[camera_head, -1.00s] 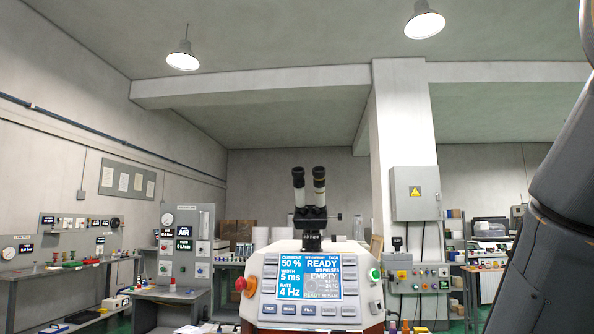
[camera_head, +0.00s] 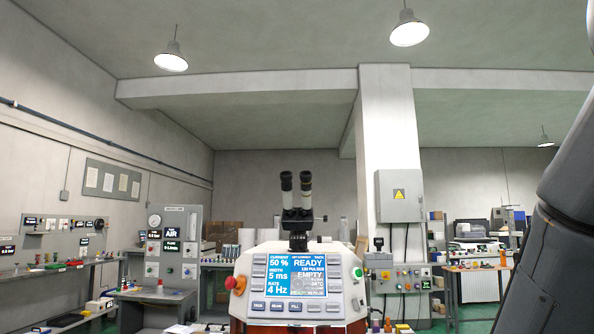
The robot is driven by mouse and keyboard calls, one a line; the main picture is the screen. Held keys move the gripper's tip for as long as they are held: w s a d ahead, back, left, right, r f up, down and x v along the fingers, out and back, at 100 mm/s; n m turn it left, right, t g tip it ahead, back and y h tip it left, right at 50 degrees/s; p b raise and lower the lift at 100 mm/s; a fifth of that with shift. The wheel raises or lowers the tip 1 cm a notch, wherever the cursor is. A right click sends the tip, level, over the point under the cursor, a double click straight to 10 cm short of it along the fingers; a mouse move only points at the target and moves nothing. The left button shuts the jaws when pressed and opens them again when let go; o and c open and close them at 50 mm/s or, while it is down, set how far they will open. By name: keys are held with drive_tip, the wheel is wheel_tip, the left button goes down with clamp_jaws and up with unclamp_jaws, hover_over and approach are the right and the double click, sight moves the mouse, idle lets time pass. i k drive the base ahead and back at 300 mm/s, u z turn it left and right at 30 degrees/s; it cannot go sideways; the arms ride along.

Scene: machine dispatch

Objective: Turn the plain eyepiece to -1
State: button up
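A dark binocular microscope head (camera_head: 298,214) stands on top of a white machine with a control panel (camera_head: 242,262), straight ahead and a little below the middle of the head view. Its two upright eyepieces, the left eyepiece (camera_head: 286,187) and the right eyepiece (camera_head: 305,187), have black tops and paler lower bands. They are too small to tell which is plain or to read any scale. A small knob sticks out on the head's right side. My gripper is not in view; only a dark part of my arm fills the right edge.
The machine's screen (camera_head: 303,274) reads READY and EMPTY, with a red stop button (camera_head: 239,284) at its left and a green button (camera_head: 357,273) at its right. Benches with equipment stand on both sides. A pillar (camera_head: 387,143) with a grey electrical cabinet (camera_head: 400,196) rises behind.

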sight(286, 176)
drive_tip(key=z, duration=0.5)
drive_tip(key=k, duration=1.1)
drive_tip(key=u, duration=0.15)
drive_tip(key=i, duration=0.5)
drive_tip(key=u, duration=0.6)
drive_tip(key=i, duration=1.2)
drive_tip(key=z, duration=0.7)
